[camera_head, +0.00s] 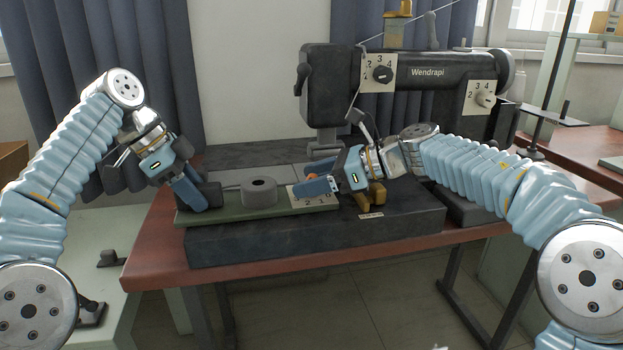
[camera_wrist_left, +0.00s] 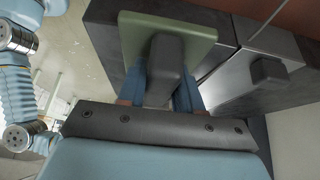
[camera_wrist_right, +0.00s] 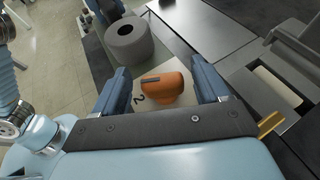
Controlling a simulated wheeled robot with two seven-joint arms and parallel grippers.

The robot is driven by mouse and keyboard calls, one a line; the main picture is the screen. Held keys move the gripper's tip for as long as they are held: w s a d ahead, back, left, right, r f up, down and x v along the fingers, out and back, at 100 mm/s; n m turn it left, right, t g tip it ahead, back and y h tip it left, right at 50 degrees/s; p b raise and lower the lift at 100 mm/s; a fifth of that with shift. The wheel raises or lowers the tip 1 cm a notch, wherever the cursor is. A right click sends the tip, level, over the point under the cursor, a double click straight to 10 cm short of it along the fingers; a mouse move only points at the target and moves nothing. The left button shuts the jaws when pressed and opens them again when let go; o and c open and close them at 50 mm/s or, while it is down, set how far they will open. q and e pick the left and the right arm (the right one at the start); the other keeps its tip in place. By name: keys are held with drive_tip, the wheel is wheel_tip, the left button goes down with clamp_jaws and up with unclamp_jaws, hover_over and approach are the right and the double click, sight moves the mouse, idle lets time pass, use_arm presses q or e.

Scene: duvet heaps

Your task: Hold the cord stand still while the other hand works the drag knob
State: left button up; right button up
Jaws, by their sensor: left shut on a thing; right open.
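The cord stand has a long green base (camera_head: 250,217), a dark upright block (camera_head: 212,194) at its left end, and a grey spool (camera_head: 259,191) in the middle. A white numbered plate (camera_head: 322,201) is at its right end. My left gripper (camera_head: 195,202) is shut on the block, whose sides lie between both fingers in the left wrist view (camera_wrist_left: 162,72). The orange drag knob (camera_wrist_right: 162,88) sits on the plate, its dark pointer mark visible. My right gripper (camera_head: 306,184) is open with one finger on each side of the knob, gaps showing. In the head view its fingers mostly hide the knob.
A black sewing machine (camera_head: 430,88) marked "Wendrapi" with two numbered dials stands behind my right arm. The stand rests on a dark slab (camera_head: 290,240) on a brown table (camera_head: 150,245). A mustard-coloured part (camera_head: 376,194) lies just right of my right gripper.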

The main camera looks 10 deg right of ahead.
drive_tip(key=shift+w+a+f, duration=0.1)
drive_tip(key=shift+a+f, duration=0.05)
drive_tip(key=shift+a, duration=0.05)
drive_tip(key=shift+c, duration=0.3)
drive_tip(key=c, duration=0.9)
